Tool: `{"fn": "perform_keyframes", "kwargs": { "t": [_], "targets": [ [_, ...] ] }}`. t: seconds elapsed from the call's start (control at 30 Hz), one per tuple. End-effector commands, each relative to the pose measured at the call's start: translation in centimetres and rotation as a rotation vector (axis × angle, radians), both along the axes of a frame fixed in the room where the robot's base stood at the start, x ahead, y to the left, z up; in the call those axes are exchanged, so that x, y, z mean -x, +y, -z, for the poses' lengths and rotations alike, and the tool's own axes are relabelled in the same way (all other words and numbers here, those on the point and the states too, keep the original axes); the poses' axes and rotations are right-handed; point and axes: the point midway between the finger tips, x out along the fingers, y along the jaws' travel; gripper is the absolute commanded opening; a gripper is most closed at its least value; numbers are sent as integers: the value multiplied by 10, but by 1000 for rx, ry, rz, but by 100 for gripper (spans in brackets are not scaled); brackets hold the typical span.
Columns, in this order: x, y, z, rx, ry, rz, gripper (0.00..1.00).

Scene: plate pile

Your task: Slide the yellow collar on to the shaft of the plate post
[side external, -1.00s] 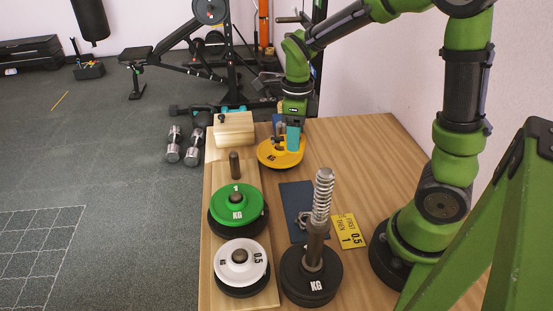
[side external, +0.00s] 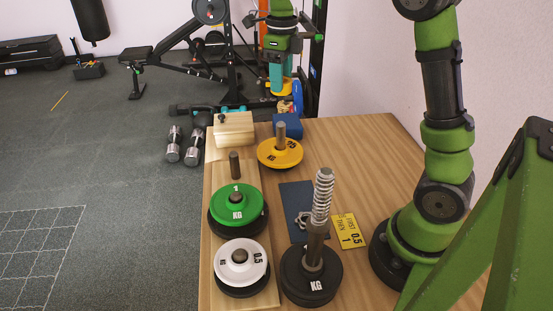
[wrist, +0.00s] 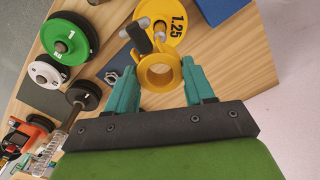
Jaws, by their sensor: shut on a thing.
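The yellow collar (wrist: 159,73) is a ring with an open bore and a small projecting screw. My gripper (wrist: 163,88) is shut on it, teal fingers on either side. In the side view my gripper (side external: 280,78) holds the collar (side external: 282,90) high above the far end of the table. Another upright post (side external: 281,133) carries the yellow 1.25 plate (side external: 275,157), below my gripper.
A wooden rack holds a green plate (side external: 226,203), a white plate (side external: 230,258) and a bare peg (side external: 234,163). A wooden block (side external: 233,130) and blue block (side external: 288,124) stand behind. A nut (side external: 302,219) lies on a dark mat (side external: 292,193) beside a yellow card (side external: 348,232).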

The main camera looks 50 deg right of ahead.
Motion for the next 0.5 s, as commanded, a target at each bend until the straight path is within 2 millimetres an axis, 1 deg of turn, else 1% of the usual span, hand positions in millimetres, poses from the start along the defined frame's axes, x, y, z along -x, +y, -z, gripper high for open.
{"fn": "perform_keyframes", "kwargs": {
  "t": [0.17, 0.5],
  "targets": [
    [0, 0, 12, 1, 2, -2, 20],
    [1, 0, 50, 0, 2, 0, 20]
  ]
}}
